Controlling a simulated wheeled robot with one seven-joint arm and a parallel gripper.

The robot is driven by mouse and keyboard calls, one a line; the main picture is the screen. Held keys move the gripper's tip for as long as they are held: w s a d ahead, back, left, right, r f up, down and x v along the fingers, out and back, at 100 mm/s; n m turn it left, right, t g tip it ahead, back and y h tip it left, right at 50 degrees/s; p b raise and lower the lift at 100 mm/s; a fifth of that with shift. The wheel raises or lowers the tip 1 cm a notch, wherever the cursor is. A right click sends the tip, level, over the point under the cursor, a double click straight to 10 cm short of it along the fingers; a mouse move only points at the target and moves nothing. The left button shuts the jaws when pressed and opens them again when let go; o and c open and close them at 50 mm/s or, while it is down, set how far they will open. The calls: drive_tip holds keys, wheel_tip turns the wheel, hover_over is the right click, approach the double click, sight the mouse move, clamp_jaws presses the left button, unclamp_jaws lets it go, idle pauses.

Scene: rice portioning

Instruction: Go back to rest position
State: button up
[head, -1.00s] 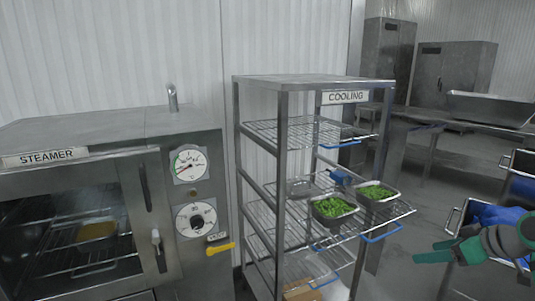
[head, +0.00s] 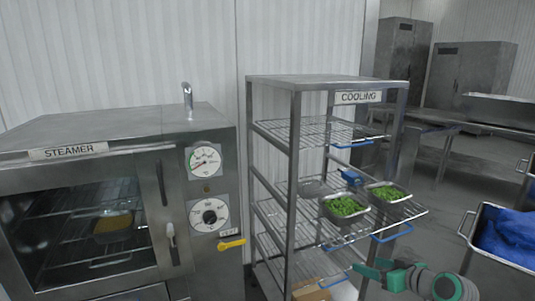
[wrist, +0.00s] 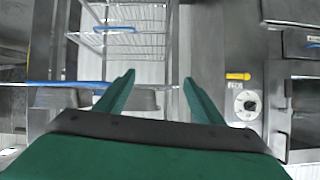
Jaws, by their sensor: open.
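My gripper (head: 383,272) is green and shows at the lower right of the head view, in front of the lower part of the cooling rack. In the wrist view my gripper (wrist: 158,82) has its two fingers spread apart with nothing between them. The cooling rack (head: 327,82) stands in the middle of the head view. Two metal pans of green food, a left pan (head: 346,208) and a right pan (head: 388,193), rest on its pulled-out middle shelf. My gripper appears apart from both pans.
The steamer (head: 80,150) stands on the left, with a yellow handle (head: 231,244) at its right side. A bin with blue contents (head: 508,235) is at the right edge. A metal table (head: 450,115) and cabinets (head: 460,72) stand behind. Grey floor shows between rack and bin.

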drive_tip(key=s+a+f+m+t+h, duration=0.1)
drive_tip(key=s+a+f+m+t, duration=0.15)
drive_tip(key=a+f, duration=0.75)
drive_tip(key=s+a+f+m+t, duration=0.1)
drive_tip(key=a+f+m, duration=0.2)
drive_tip(key=a+f, duration=0.7)
drive_tip(key=s+a+f+m+h, duration=0.2)
drive_tip(key=s+a, duration=0.6)
drive_tip(key=a, duration=0.1)
drive_tip(key=s+a+f+h, duration=0.1)
drive_tip(key=s+a+f, duration=0.1)
drive_tip(key=s, duration=0.9)
drive_tip(key=s+a+f+h, duration=0.2)
drive_tip(key=s+a, duration=0.1)
drive_tip(key=s, duration=0.7)
drive_tip(key=s+d+r+n, duration=0.1)
drive_tip(key=s+r+n, duration=0.1)
drive_tip(key=s+r, duration=0.3)
drive_tip(key=s+d+r+n+y, duration=0.1)
drive_tip(key=s+r, duration=0.4)
drive_tip(key=s, duration=0.9)
drive_tip(key=shift+r+n, duration=0.25)
drive_tip(key=shift+n, duration=0.4)
